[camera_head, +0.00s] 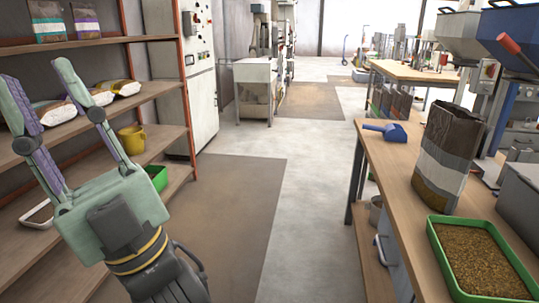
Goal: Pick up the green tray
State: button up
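A green tray (442,259) filled with brown pellets sits on the wooden table at the lower right, near its left edge. A second green container (157,176), small and partly hidden behind my gripper, is on a lower shelf at left. My gripper (38,73) is raised in front of the shelving at left, its two fingers spread apart and pointing up, with nothing held between them. It is well apart from the pellet-filled tray, across the aisle.
The wooden table (386,158) also bears a dark-and-white bag (447,150), a blue scoop (386,131) and a grey box (522,195). The shelf holds bags and a yellow jug (132,138). The aisle floor (312,190) between is clear.

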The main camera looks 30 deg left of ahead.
aim_at(477, 265)
jog(key=i+j, duration=0.2)
jog(key=j, duration=0.2)
jog(key=i+j, duration=0.2)
jog(key=j, duration=0.2)
jog(key=i+j, duration=0.15)
jog(key=j, duration=0.25)
jog(key=i+j, duration=0.2)
jog(key=j, duration=0.2)
jog(key=j+z, duration=0.15)
jog(key=z, duration=0.25)
jog(key=i+j+z, duration=0.1)
jog(key=z, duration=0.25)
jog(key=j+z, duration=0.2)
jog(key=z, duration=1.3)
jog(key=i, duration=0.5)
